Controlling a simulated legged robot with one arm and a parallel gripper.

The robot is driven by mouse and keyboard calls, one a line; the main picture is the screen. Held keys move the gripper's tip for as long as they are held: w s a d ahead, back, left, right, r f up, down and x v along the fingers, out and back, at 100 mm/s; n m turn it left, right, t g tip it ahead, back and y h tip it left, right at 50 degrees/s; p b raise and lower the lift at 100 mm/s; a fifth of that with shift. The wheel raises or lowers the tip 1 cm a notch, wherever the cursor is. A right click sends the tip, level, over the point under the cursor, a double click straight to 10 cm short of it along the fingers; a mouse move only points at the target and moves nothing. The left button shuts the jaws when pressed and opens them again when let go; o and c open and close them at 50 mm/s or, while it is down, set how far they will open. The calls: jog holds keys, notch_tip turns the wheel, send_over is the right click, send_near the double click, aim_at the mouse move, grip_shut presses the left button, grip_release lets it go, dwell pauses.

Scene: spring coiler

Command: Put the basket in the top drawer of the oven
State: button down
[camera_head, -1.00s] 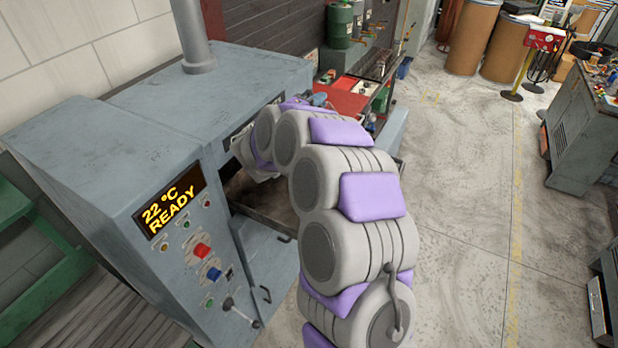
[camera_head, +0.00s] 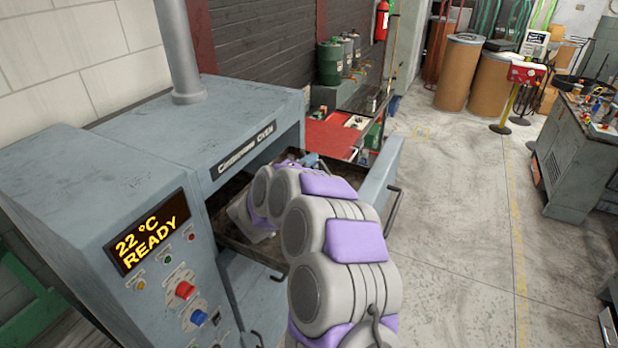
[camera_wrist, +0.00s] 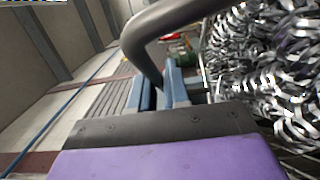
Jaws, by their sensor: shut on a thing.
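In the wrist view my gripper (camera_wrist: 162,88) has its blue fingers shut on the thick dark grey handle (camera_wrist: 150,48) of the basket. Curled, shiny metal strips (camera_wrist: 265,65) fill the right side of that view, beside the handle. In the head view the grey oven (camera_head: 215,125) stands at the left. Its top drawer is pulled out, with its front panel (camera_head: 383,172) and bar handle (camera_head: 395,205) to the right of my arm. My forearm reaches over the drawer.
The oven's control panel (camera_head: 185,290) reads 22 °C READY. Open concrete floor (camera_head: 455,230) lies to the right, before a grey cabinet (camera_head: 580,150).

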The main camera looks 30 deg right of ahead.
jog(key=shift+f+b, duration=0.35)
jog(key=shift+f, duration=1.45)
jog(key=shift+r, duration=0.1)
jog(key=c, duration=1.1)
grip_release()
jog(key=shift+a, duration=0.1)
jog(key=p+v, duration=0.1)
jog(key=v, duration=1.1)
